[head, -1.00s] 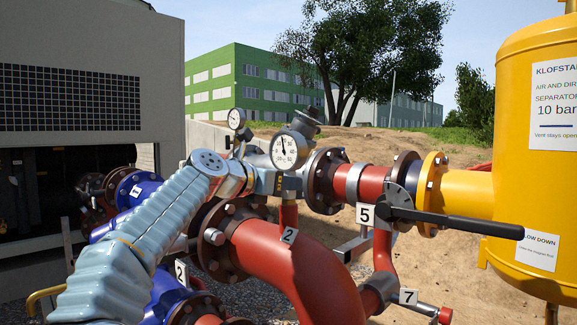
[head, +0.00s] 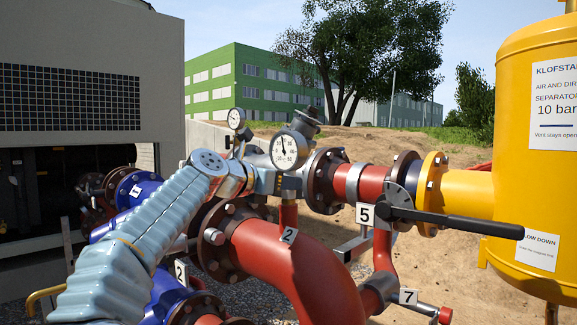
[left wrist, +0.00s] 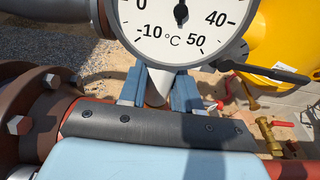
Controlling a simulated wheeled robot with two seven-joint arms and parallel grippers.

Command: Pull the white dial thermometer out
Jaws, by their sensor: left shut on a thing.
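The white dial thermometer (head: 289,150) has a round white face with black numbers and a grey rim, and it faces me above the red pipe. Its lower dial, marked in °C, fills the top of the left wrist view (left wrist: 183,28). My left gripper (head: 290,183) comes in from the left under the dial. In the left wrist view its two blue-grey fingers (left wrist: 160,90) are shut on the white stem just below the dial. The foot of the stem is hidden behind the gripper body. My right gripper is not in view.
A second, smaller gauge (head: 236,118) stands behind to the left. The red pipe elbow (head: 290,262) lies below my arm. A black lever handle (head: 455,224) sticks out to the right, before the yellow separator tank (head: 510,190).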

